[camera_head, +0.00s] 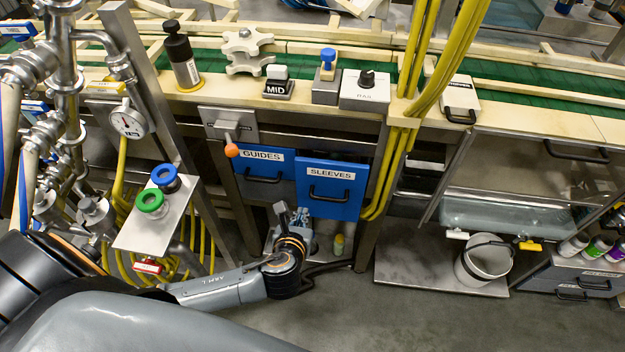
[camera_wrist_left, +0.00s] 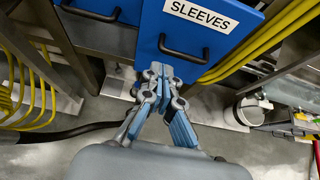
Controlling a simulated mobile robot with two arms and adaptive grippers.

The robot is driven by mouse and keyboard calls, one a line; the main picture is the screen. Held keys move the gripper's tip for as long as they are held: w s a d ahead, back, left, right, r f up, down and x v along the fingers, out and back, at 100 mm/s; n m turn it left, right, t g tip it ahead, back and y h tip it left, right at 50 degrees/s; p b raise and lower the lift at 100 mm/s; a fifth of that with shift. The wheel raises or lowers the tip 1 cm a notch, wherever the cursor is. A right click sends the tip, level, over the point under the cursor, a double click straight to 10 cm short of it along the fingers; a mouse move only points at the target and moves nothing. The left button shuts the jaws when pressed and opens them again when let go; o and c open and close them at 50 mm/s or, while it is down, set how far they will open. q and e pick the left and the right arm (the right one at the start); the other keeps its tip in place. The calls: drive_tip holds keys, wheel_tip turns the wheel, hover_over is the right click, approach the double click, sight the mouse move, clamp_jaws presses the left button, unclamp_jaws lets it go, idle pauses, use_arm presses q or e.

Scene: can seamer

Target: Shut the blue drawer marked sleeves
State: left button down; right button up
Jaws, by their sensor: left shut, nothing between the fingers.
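The blue drawer marked SLEEVES (camera_head: 345,203) is under the bench, right of the blue GUIDES drawer (camera_head: 262,186). Its front stands out farther than the GUIDES front, so it looks partly open. It has a dark bar handle (camera_head: 331,192). In the left wrist view the SLEEVES front (camera_wrist_left: 225,52) fills the upper middle, with its handle (camera_wrist_left: 184,48) showing. My left gripper (camera_head: 300,214) is low in front of the drawer's lower left part. In the wrist view its fingertips (camera_wrist_left: 158,72) are together, below the handle and apart from it. My right gripper is not in view.
Yellow hoses (camera_head: 385,170) run down just right of the drawer. An orange-knobbed lever (camera_head: 232,150) hangs above the GUIDES drawer. A plate with green and blue knobs (camera_head: 155,215) stands left of my arm. A white bucket (camera_head: 483,262) is at right. Open floor lies in front.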

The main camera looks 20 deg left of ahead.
sight(311, 177)
use_arm(q)
drive_tip(key=x, duration=0.8)
drive_tip(key=r+x, duration=0.1)
drive_tip(key=x, duration=0.3)
drive_tip(key=shift+w+a+r+b, duration=0.1)
drive_tip(key=shift+w+b, duration=0.2)
drive_tip(key=shift+w+a, duration=0.1)
drive_tip(key=shift+w, duration=0.35)
drive_tip(key=w, duration=0.2)
drive_tip(key=w+a, duration=0.1)
drive_tip(key=w, duration=0.1)
drive_tip(key=shift+a, duration=0.1)
drive_tip(key=shift+w+r, duration=0.1)
drive_tip(key=shift+r, duration=0.1)
